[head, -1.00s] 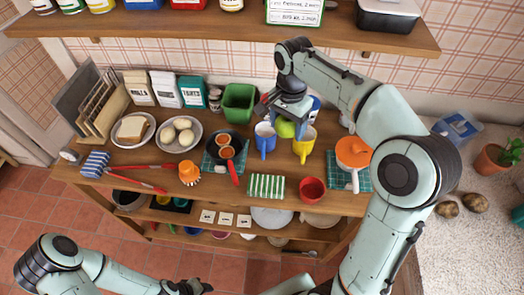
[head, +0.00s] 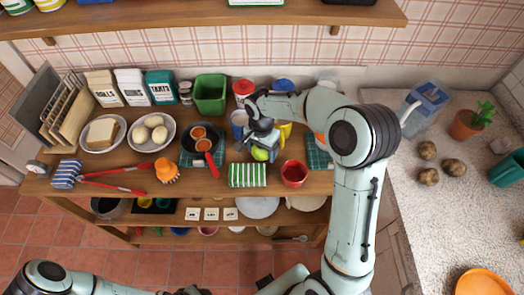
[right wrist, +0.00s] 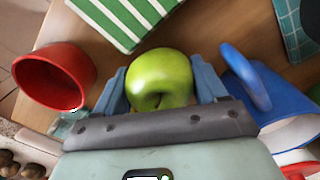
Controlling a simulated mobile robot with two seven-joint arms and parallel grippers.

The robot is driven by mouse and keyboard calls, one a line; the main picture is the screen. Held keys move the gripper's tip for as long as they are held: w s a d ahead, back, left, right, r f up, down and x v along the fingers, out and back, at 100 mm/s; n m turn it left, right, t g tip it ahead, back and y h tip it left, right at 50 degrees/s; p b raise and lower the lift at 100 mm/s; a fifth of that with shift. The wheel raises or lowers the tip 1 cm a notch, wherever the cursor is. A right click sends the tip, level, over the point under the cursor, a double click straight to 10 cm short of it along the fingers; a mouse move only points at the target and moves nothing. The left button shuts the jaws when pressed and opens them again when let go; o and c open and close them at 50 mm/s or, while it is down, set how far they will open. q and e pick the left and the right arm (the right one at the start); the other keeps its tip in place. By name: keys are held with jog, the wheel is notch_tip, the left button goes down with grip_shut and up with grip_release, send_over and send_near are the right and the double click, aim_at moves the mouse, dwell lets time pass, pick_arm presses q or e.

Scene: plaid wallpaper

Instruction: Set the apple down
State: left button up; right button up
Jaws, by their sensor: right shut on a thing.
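The green apple (head: 260,154) is between the fingers of my right gripper (head: 261,150), just behind the striped cloth in the head view. In the right wrist view the apple (right wrist: 160,78) sits between the two blue-grey fingertips (right wrist: 163,88), which are shut on it. The wooden table (head: 130,180) is below it; whether the apple touches the table is hard to tell. My left gripper (head: 190,291) shows only in part at the bottom edge of the head view, and its jaw state is unclear.
Close by are a green-striped cloth (head: 247,174), a red cup (head: 294,173), a blue mug (head: 238,122) and a yellow mug (head: 285,131) partly hidden by my arm. A pan (head: 202,140) stands left. Little bare wood lies between cloth and red cup.

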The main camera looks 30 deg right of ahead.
jog(key=shift+f, duration=0.35)
jog(key=shift+f, duration=0.15)
jog(key=o, duration=0.8)
jog(key=shift+o, duration=0.2)
